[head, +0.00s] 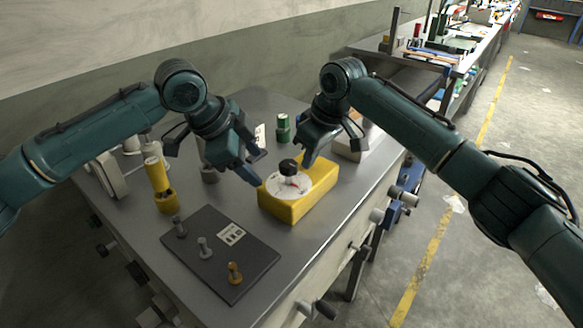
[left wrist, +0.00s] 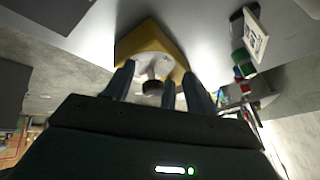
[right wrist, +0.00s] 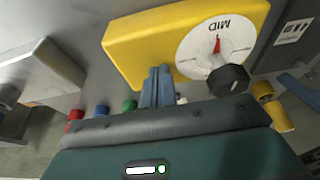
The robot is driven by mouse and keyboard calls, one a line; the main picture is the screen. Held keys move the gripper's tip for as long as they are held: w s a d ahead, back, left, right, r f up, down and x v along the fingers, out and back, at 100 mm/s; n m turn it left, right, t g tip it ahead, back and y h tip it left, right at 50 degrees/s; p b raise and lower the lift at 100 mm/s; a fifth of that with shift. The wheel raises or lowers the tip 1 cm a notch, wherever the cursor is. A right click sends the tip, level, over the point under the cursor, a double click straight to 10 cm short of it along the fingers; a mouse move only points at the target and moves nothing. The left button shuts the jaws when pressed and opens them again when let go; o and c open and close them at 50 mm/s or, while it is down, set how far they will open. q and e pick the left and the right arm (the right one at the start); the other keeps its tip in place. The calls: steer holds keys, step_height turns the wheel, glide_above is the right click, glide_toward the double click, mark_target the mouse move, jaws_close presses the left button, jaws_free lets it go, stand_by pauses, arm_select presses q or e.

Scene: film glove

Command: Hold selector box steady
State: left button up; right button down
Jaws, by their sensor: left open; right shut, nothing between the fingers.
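The yellow selector box (head: 302,205) sits on the grey table with a white dial (head: 288,186), a black knob and a red pointer. In the right wrist view the dial reads MID and the red pointer (right wrist: 217,44) points at it. My left gripper (head: 252,172) is open at the box's left side. In the left wrist view its fingers are spread before the box (left wrist: 150,42); contact cannot be told. My right gripper (head: 308,160) is shut and empty behind the knob. In the right wrist view its closed fingers (right wrist: 159,82) are beside the box's edge.
A dark board (head: 220,250) with several pegs lies at the front. A yellow cylinder (head: 157,178) stands at the left, and a green-topped piece (head: 283,128) stands behind the box. Clear tabletop lies between the board and the box.

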mark_target(286, 170)
arm_select(q)
steer(key=f+m+t+y, duration=0.1)
steer(key=a+f+m+t+y, duration=0.1)
steer(key=f+m+y, duration=0.1)
steer(key=shift+w+f, duration=0.2)
steer(key=shift+w+a+f+m+t+y, duration=0.15)
steer(key=shift+m+t+y, duration=0.15)
steer(key=shift+m+t, duration=0.15)
steer(key=shift+d+f+m+t+y, duration=0.15)
steer(key=shift+m+t+y, duration=0.2)
steer(key=shift+m, duration=0.2)
steer(key=shift+a+m+t+y, duration=0.1)
steer(key=shift+m+t+y, duration=0.35)
steer(key=shift+m+t, duration=0.25)
steer(key=shift+r+m+t+y, duration=0.1)
steer(key=shift+m+t+y, duration=0.2)
steer(key=shift+m+t, duration=0.45)
steer(key=s+d+r+m+t+h, duration=0.2)
steer(key=s+d+m+t+h, duration=0.3)
steer(key=s+m+t, duration=0.6)
steer(key=w+d+g, duration=0.1)
steer(key=w, duration=0.3)
steer(key=w+d+m+g, duration=0.1)
steer(key=w, duration=0.3)
steer(key=w+d+m+g, duration=0.1)
steer(key=w, duration=0.3)
steer(key=shift+w+f+y, duration=0.1)
steer(key=shift+f+y, duration=0.1)
steer(key=shift+y, duration=0.1)
